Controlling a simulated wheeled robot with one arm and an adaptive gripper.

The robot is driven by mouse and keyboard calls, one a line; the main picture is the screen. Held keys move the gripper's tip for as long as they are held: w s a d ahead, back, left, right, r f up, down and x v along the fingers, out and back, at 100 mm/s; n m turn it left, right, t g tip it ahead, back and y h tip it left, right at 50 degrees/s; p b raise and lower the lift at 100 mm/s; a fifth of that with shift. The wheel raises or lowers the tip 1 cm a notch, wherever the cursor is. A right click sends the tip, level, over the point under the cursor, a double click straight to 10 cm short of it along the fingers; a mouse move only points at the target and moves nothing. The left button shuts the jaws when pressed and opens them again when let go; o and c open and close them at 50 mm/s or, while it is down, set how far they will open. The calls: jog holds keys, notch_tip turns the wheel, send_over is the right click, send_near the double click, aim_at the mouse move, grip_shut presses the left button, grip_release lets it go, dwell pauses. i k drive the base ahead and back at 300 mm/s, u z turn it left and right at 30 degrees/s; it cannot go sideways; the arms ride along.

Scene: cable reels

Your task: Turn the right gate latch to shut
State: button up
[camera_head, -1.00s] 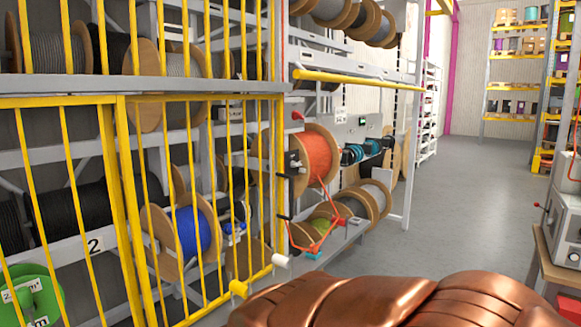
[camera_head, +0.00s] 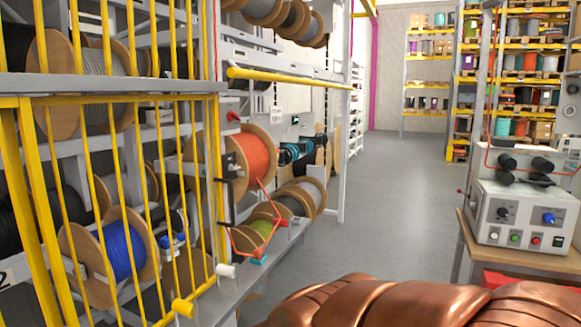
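A gate of yellow vertical bars (camera_head: 147,200) stands at the left, in front of shelves of cable reels. A black bracket-shaped handle (camera_head: 228,202) is beside the gate's right edge. Lower down are a white cylindrical knob (camera_head: 226,270) and a yellow knob (camera_head: 183,307). I cannot tell which of these is the right gate latch, or whether it is turned. My gripper is not in view. A copper-coloured ridged part, seemingly of my own arm, fills the bottom right.
An orange cable reel (camera_head: 257,157) sits just right of the gate. A yellow rail (camera_head: 290,78) sticks out above it. A grey control box (camera_head: 525,215) stands on a wooden bench (camera_head: 480,250) at the right. The grey aisle floor (camera_head: 390,200) between is clear.

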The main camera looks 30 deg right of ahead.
aim_at(231, 167)
jog(key=z, duration=1.6)
jog(key=i, duration=1.2)
jog(key=u, duration=2.25)
